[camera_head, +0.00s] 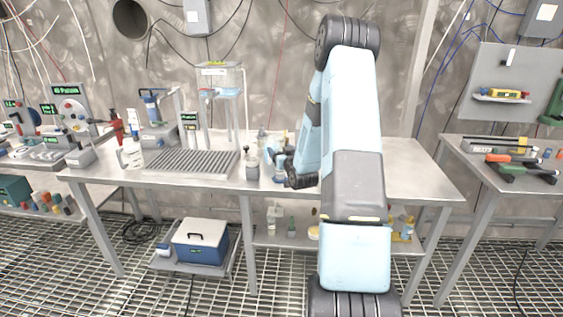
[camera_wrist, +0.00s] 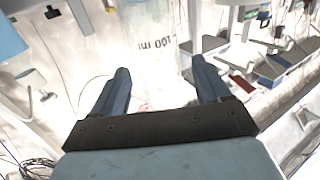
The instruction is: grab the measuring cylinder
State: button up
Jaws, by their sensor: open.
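The measuring cylinder (camera_wrist: 152,38) is clear, with a dark "100 ml" mark, in the upper middle of the wrist view. My gripper (camera_wrist: 161,72) is open, with one blue-grey finger on each side of the lower part of the cylinder in the picture. I cannot tell whether the cylinder is fully between the fingers or just beyond them; no grip on it shows. In the head view my gripper (camera_head: 276,165) is low over the middle table, beside small bottles. I cannot pick out the cylinder clearly there.
The steel table (camera_head: 405,172) is clear on its right. A jar (camera_head: 252,167) stands left of my gripper, next to a ribbed grey tray (camera_head: 190,162). A clear-walled apparatus (camera_head: 222,95) stands behind. A blue cooler box (camera_head: 200,243) sits on a low shelf.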

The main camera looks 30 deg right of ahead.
jog(key=shift+w+d, duration=0.2)
jog(key=shift+w, duration=1.25)
jog(key=c, duration=1.3)
grip_shut()
jog(key=shift+r, duration=0.15)
